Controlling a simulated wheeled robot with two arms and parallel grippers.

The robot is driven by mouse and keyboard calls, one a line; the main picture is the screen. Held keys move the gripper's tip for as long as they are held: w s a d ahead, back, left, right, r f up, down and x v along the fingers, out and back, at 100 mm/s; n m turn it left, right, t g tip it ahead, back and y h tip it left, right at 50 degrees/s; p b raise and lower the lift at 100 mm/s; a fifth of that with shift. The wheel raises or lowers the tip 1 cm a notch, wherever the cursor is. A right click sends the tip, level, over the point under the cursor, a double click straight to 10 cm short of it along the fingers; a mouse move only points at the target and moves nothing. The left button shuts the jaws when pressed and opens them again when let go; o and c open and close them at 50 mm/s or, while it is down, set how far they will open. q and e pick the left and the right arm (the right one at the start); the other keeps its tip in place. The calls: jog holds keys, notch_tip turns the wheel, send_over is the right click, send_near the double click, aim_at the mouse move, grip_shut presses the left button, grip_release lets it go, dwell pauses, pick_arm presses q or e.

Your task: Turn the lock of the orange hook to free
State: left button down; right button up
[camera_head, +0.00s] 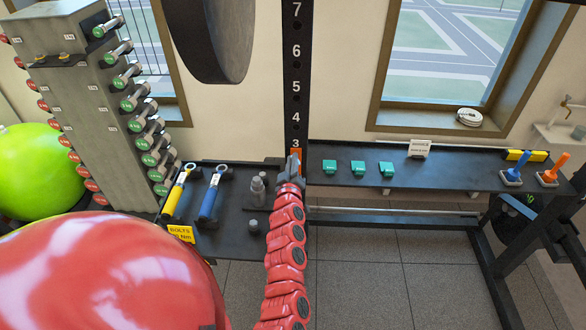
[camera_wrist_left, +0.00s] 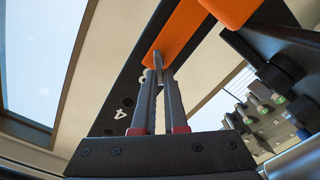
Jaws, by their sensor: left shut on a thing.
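The orange hook (camera_head: 297,154) sits on the dark numbered upright post (camera_head: 296,75), just below the number 3. In the left wrist view the orange hook (camera_wrist_left: 181,33) is large and close, with a small grey lock (camera_wrist_left: 158,62) at its lower end. My left gripper (camera_head: 292,164) reaches up to the hook and covers part of it. In the left wrist view my left gripper (camera_wrist_left: 159,82) has its two fingers close together, shut on the grey lock. The lock's exact angle is hard to tell. My right gripper is not in view.
A dumbbell rack (camera_head: 85,110) stands at the left. A dark bench (camera_head: 450,163) to the right holds teal blocks and blue and orange handles. A lower shelf left of the post holds a yellow tool (camera_head: 178,193) and a blue tool (camera_head: 213,193). A large dark disc (camera_head: 212,40) hangs above.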

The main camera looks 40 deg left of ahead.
pick_arm(q)
jog(key=f+n+b, duration=0.1)
jog(key=n+b, duration=0.1)
jog(key=shift+f+n, duration=0.1)
jog(key=shift+n, duration=0.3)
jog(key=n+b, duration=0.1)
jog(key=n, duration=0.1)
jog(key=shift+n+b, duration=0.3)
jog(key=n+b, duration=0.1)
jog(key=n, duration=0.3)
jog(key=shift+b, duration=0.35)
jog(key=shift+n, duration=0.3)
jog(key=shift+r, duration=0.2)
jog(key=c, duration=1)
grip_release()
jog(key=shift+d, duration=0.1)
jog(key=shift+o, duration=0.2)
